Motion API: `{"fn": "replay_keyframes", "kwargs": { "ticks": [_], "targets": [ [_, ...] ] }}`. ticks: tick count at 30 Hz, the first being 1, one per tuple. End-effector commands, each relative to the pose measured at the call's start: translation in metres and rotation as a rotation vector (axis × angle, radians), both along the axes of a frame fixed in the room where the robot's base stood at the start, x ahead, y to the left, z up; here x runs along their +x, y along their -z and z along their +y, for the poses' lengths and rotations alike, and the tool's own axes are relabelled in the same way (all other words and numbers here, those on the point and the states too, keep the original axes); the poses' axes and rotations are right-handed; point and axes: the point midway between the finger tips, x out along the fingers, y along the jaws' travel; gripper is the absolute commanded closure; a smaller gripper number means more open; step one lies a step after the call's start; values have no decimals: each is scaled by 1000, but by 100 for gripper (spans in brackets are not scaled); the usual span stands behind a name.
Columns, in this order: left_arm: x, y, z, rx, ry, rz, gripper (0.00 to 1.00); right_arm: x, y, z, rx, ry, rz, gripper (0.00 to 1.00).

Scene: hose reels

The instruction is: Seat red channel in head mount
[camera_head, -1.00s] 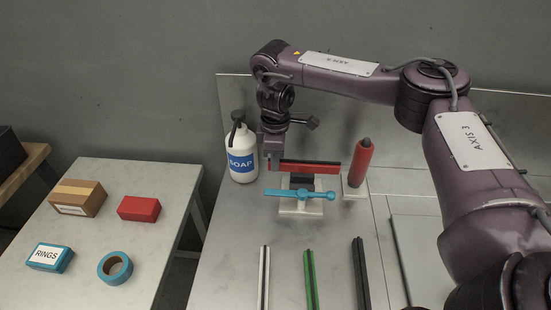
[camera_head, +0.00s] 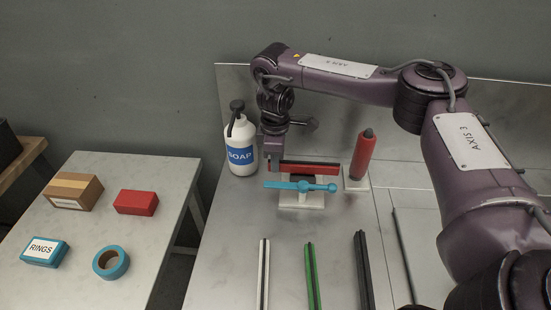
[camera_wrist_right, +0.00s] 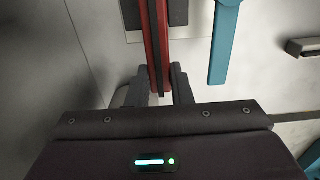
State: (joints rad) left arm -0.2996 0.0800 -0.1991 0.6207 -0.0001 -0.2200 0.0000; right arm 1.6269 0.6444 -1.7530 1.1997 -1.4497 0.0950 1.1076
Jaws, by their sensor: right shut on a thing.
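The red channel (camera_head: 308,171) is a long, thin bar with a dark top groove, lying level across the head mount. My right gripper (camera_head: 273,165) is shut on its left end, and the wrist view shows the channel (camera_wrist_right: 160,45) between the two fingers (camera_wrist_right: 162,90). The head mount has a pale base (camera_head: 312,202) and a teal bar (camera_head: 298,186) in front of the channel; the teal bar (camera_wrist_right: 224,45) runs beside the channel in the wrist view. A dark block (camera_wrist_right: 178,12) is by the channel. The contact under the channel is hidden. My left gripper is out of view.
A soap bottle (camera_head: 240,146) stands close left of my right gripper. A red cylinder (camera_head: 362,155) stands right of the channel on a pale base. White (camera_head: 264,275), green (camera_head: 312,278) and black (camera_head: 363,272) channels lie in front. A side table (camera_head: 95,250) holds boxes and tape.

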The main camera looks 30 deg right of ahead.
Motion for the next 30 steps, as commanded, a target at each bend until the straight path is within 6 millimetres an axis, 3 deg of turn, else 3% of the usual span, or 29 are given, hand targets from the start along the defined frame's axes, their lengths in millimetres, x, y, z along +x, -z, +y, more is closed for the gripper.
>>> {"fn": "replay_keyframes", "kwargs": {
  "ticks": [30],
  "targets": [
    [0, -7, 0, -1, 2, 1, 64, 0, 1, 0, 0, 0, 0, 99]
  ]
}}
